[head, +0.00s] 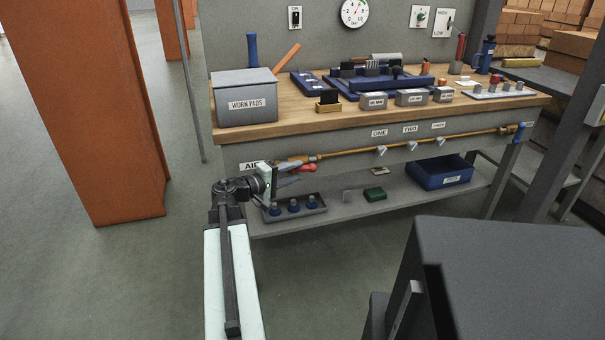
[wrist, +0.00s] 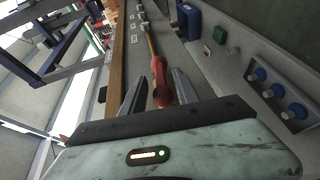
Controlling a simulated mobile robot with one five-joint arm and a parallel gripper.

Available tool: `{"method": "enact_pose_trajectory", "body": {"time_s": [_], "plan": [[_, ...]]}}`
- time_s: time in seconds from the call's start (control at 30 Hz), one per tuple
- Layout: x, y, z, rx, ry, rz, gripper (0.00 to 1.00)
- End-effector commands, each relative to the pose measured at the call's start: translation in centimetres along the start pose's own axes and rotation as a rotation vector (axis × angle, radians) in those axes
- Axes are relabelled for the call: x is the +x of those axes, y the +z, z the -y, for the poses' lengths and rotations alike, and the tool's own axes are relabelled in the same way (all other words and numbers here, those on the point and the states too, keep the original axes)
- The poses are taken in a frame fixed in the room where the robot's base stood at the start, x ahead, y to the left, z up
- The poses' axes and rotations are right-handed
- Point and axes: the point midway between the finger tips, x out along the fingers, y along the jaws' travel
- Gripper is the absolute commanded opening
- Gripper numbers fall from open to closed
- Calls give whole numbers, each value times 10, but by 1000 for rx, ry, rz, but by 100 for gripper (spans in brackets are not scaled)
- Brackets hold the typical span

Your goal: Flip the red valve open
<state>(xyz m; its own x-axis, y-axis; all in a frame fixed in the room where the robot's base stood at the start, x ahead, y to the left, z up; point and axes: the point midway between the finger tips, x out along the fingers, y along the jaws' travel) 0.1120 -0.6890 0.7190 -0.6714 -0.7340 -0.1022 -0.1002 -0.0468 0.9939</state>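The red valve handle (head: 307,168) is at the left end of a brass pipe (head: 350,153) along the front of the workbench, near the label AIR. In the wrist view the red handle (wrist: 160,82) lies lengthwise between the two grey fingers. My gripper (head: 292,176) is at the left end of the pipe, beside the handle. In the wrist view my gripper (wrist: 160,76) is open, with visible gaps between the handle and the fingers. The valve body behind the handle is too small to make out.
Small grey taps (head: 382,150) sit along the pipe under number labels. A grey WORN PADS box (head: 247,97) stands on the bench top above. The lower shelf holds a rack with blue knobs (head: 294,208), a green block (head: 375,194) and a blue bin (head: 440,172).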

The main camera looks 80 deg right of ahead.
Motion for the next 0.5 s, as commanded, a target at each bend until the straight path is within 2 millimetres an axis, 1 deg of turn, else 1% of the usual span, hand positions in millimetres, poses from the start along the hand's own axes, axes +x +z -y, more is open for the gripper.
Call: {"method": "enact_pose_trajectory", "body": {"time_s": [0.03,0.1,0.2,0.3,0.5], "plan": [[11,0,1,0,0,3,36],[22,-1,1,0,0,2,36],[33,-1,1,0,-1,1,36],[38,-1,1,0,-1,0,36],[38,0,0,0,-1,-1,36]]}}
